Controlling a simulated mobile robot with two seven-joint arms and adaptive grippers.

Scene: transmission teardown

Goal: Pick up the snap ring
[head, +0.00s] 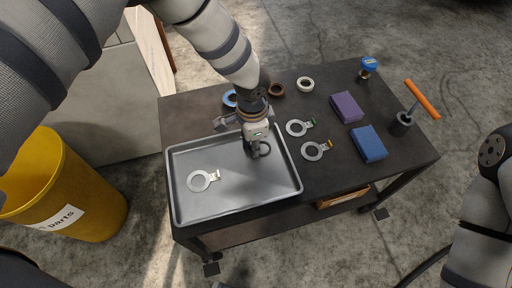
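Flat silver rings with tabs, which look like snap rings, show in the head view. One ring (198,181) with a pale tab lies in the left part of the grey metal tray (233,217). A ring with a green-tipped tab (296,128) and a ring with an orange-tipped tab (312,152) lie on the dark table right of the tray. My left gripper (258,152) points down over the tray's upper right part, left of the two table rings and apart from them. Its fingertips are small and dark, so I cannot tell their opening or any grip. My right gripper is out of view.
The dark cart top (340,180) also holds a purple block (346,107), a blue block (369,144), an orange-handled tool (421,99), a blue-topped item (368,66) and several small rolls along the back. A yellow bin (80,190) stands at left.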

